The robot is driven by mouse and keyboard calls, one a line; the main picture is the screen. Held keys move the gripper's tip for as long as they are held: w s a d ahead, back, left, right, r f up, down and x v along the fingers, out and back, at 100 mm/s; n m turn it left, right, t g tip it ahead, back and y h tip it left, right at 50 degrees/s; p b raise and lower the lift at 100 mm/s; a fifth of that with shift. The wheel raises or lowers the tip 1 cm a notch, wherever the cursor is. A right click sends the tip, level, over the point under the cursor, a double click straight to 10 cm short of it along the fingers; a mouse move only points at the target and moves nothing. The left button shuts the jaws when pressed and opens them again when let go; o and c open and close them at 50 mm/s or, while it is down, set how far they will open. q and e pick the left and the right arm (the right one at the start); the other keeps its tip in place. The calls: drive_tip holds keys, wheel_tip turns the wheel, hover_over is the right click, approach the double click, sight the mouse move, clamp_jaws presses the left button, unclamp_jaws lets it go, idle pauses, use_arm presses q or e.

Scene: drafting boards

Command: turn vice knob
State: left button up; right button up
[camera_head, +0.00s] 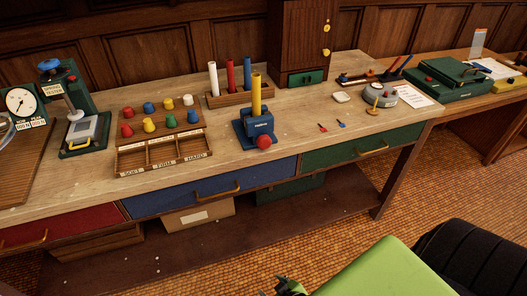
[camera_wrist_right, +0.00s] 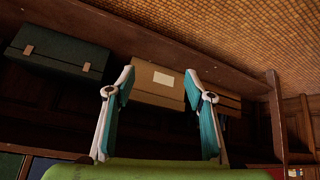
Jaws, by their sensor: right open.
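A small blue vice (camera_head: 256,128) stands on the workbench near its front edge, with a yellow rod (camera_head: 256,92) upright in it. Its round red knob (camera_head: 264,142) faces the front of the bench. My right gripper (camera_head: 288,287) shows only in part at the bottom edge of the head view, low in front of the bench and well apart from the vice. In the right wrist view my right gripper (camera_wrist_right: 160,95) is open, its two fingers wide apart with nothing between them. My left gripper is not in view.
A rack of coloured knobs (camera_head: 160,130) stands left of the vice, and a holder with rods (camera_head: 238,95) behind it. Small darts (camera_head: 323,127) lie to its right. Below are drawers (camera_head: 215,187) with handles and a lower shelf with a cardboard box (camera_wrist_right: 155,85) and green case (camera_wrist_right: 60,55).

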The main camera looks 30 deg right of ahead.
drive_tip(key=w+d+r+t+b, duration=0.2)
drive_tip(key=w+d+r+t, duration=0.1)
drive_tip(key=w+r, duration=0.65)
drive_tip(key=t+h+b, duration=0.4)
drive_tip(key=t+b, duration=0.1)
drive_tip(key=t, duration=0.2)
approach(265, 145)
drive_tip(key=p+x, duration=0.1)
drive_tip(key=x, duration=0.9)
drive_tip(key=shift+c, duration=0.5)
